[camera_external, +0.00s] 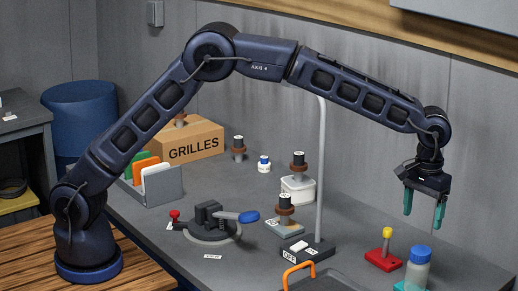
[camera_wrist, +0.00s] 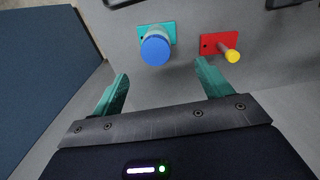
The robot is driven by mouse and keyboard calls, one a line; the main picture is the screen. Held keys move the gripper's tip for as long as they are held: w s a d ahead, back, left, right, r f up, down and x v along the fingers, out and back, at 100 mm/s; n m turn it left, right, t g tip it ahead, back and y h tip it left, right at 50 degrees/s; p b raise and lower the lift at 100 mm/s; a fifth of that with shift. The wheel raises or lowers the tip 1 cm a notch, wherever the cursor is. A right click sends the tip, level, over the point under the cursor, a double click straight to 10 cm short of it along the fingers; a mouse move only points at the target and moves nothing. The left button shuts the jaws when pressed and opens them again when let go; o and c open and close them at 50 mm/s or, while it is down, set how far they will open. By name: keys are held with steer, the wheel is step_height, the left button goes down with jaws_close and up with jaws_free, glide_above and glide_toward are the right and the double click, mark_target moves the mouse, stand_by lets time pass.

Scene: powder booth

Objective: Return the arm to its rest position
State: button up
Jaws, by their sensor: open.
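My arm (camera_external: 265,62) reaches from its base at the left across the grey bench to the right. My gripper (camera_external: 424,214) hangs at its end with the teal fingers pointing down, apart and empty, above the right part of the bench. In the wrist view my gripper (camera_wrist: 163,90) also shows its two teal fingers spread with nothing between them. A bottle with a blue cap (camera_wrist: 156,49) on a teal plate and a red plate with a yellow-topped post (camera_wrist: 222,44) lie beyond the fingertips.
The GRILLES box (camera_external: 193,143), file holder (camera_external: 160,186), clamp with blue handle (camera_external: 216,220) and several brown-ringed pieces stand on the bench (camera_external: 345,215) below my arm. A tall grey post (camera_external: 321,165) rises close under the forearm. An orange handle (camera_external: 298,272) is at the front edge.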

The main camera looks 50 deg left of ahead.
steer(key=s+a+r, duration=0.3)
steer(key=a+r, duration=0.3)
steer(key=a, duration=0.4)
steer(key=s+a+r+m+h, duration=0.15)
steer(key=a+r, duration=0.35)
steer(key=a, duration=0.6)
steer(key=s+a+r, duration=0.3)
steer(key=a+r, duration=0.3)
steer(key=a, duration=0.4)
steer(key=s+a+r+t, duration=0.1)
steer(key=s+a, duration=0.3)
steer(key=a, duration=0.4)
steer(key=s+a+r+t, duration=0.1)
steer(key=s+a+r, duration=0.15)
steer(key=a, duration=0.65)
steer(key=s+a+f+n+t, duration=0.1)
steer(key=s+a+f, duration=0.2)
steer(key=s+a, duration=0.5)
steer(key=s+a+f+t+y, duration=0.1)
steer(key=s+a+f, duration=0.3)
steer(key=s+a, duration=0.4)
steer(key=s, duration=0.3)
steer(key=shift+s+n+t, duration=0.2)
steer(key=shift+n+t, duration=0.1)
steer(key=shift+n, duration=0.05)
